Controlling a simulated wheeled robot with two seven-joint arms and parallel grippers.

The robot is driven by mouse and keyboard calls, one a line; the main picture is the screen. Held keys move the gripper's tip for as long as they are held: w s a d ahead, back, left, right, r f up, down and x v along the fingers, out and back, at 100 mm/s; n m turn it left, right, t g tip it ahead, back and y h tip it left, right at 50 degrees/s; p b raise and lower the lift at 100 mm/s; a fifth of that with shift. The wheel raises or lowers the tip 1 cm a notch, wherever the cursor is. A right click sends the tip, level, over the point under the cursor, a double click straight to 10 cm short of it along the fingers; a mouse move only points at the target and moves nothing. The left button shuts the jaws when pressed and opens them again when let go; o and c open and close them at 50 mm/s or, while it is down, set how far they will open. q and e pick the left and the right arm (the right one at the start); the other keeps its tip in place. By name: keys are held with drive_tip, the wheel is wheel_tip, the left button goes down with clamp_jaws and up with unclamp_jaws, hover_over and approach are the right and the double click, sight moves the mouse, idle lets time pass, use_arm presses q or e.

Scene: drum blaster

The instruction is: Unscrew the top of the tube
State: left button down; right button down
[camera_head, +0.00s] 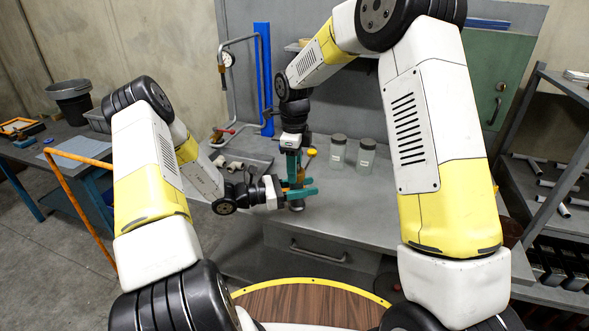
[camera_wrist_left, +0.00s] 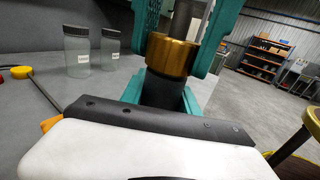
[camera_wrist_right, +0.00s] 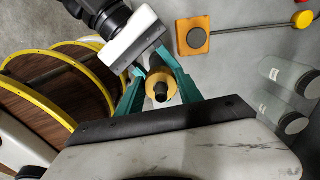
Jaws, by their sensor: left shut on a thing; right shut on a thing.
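The tube is a dark upright cylinder with a brass ring (camera_wrist_left: 170,55) in the left wrist view. Its lower end (camera_head: 297,205) shows just above the bench in the head view. My left gripper (camera_head: 300,193) comes in from the left side and is shut on the tube. My right gripper (camera_head: 293,165) points down from above and is shut on the tube's top. In the right wrist view the brass part and dark tip (camera_wrist_right: 160,90) sit between its teal fingers (camera_wrist_right: 158,80). The fingers hide much of the tube.
Two glass jars with dark lids (camera_head: 338,152) (camera_head: 366,156) stand to the right on the grey bench (camera_head: 350,210). An orange pad with a dark disc (camera_wrist_right: 199,38) and a yellow-and-red-ended rod (camera_wrist_right: 302,20) lie nearby. Pipe fittings (camera_head: 235,166) lie left. The bench front is clear.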

drive_tip(key=n, duration=0.3)
drive_tip(key=s+n, duration=0.1)
drive_tip(key=n, duration=0.9)
drive_tip(key=shift+d, duration=0.15)
drive_tip(key=n, duration=0.6)
drive_tip(key=shift+d+n, duration=0.25)
drive_tip(key=shift+n, duration=0.15)
drive_tip(key=n, duration=0.6)
drive_tip(key=shift+w+d+n, duration=0.15)
drive_tip(key=shift+d+n, duration=0.05)
drive_tip(key=shift+n, duration=0.2)
drive_tip(key=n, duration=0.4)
drive_tip(key=shift+w+d, duration=0.1)
drive_tip(key=shift+w, duration=0.05)
drive_tip(key=n, duration=0.5)
drive_tip(key=shift+w, duration=0.15)
drive_tip(key=n, duration=0.4)
drive_tip(key=shift+w+n, duration=0.2)
drive_tip(key=shift+n, duration=0.2)
drive_tip(key=n, duration=0.5)
drive_tip(key=shift+w+n, duration=0.15)
drive_tip(key=shift+n, duration=0.25)
drive_tip(key=shift+a+r, duration=0.2)
drive_tip(key=shift+r, duration=0.05)
